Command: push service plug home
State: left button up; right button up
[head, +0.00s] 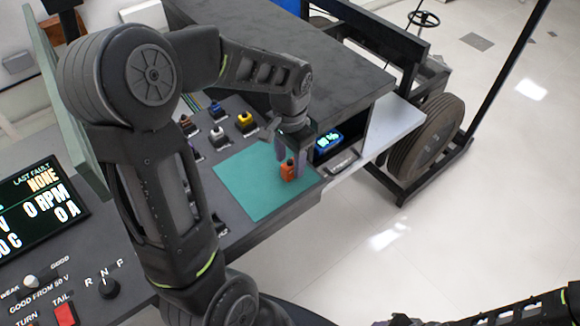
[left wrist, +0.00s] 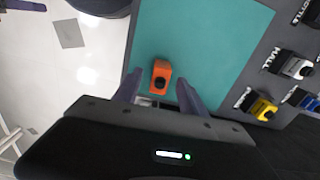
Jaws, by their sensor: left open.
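The service plug appears to be the orange block with a dark round top (head: 288,172), standing on a teal mat (head: 245,187). My left gripper (head: 291,157) reaches down over the mat at the plug. In the left wrist view the orange plug (left wrist: 161,76) lies between the tips of my open left gripper (left wrist: 157,88), with a gap on each side. Whether the fingers reach down to its height is hard to tell. A small pale part shows just below the plug there. No socket for the plug can be made out. My right gripper is out of the picture.
Coloured connectors, among them a yellow one (head: 246,122) and a blue one (head: 216,109), stand on the grey panel left of the mat. A small lit display (head: 328,141) sits just right of the gripper. A fault screen (head: 42,205) is at far left.

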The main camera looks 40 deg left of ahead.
pick_arm(q)
jog(key=shift+f, duration=0.55)
jog(key=shift+c, duration=0.4)
grip_shut()
